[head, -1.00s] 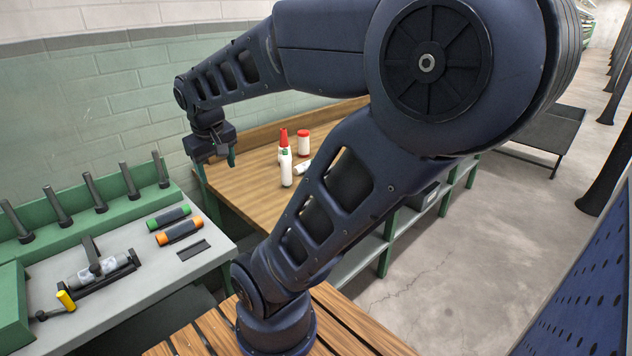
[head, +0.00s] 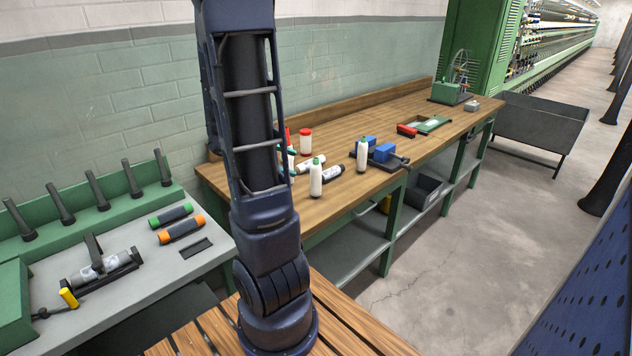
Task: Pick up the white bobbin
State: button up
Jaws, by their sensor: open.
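Several white pieces stand or lie on the wooden bench (head: 395,128). A white bobbin-like piece (head: 310,164) lies on its side just right of my arm. I cannot tell for sure which is the white bobbin. My arm stands upright in front of the bench's left end and hides part of it. My gripper cannot be made out; the arm links cover that area.
A white jar with a red lid (head: 305,142), a dark piece with a white label (head: 332,173) and a blue-blocked device (head: 384,152) crowd the bench. A red-green tray (head: 424,126) lies further right. A grey worktable (head: 200,262) with green and orange cylinders is at left.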

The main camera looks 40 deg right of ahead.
jog(key=w+d+f+n+h, duration=0.4)
jog(key=d+n+h, duration=0.25)
jog(key=d, duration=0.25)
jog(key=n+t, duration=0.1)
jog(key=n, duration=0.1)
send_near(320, 172)
jog(key=d, duration=0.1)
jog(key=d+f, duration=0.1)
jog(key=w+d+f, duration=0.1)
jog(key=d, duration=0.1)
jog(key=shift+d+f, duration=0.1)
jog(key=shift+d, duration=0.05)
jog(key=shift+x, duration=3.75)
jog(key=shift+w, duration=0.1)
jog(key=c, duration=1.1)
jog(key=shift+r, duration=0.25)
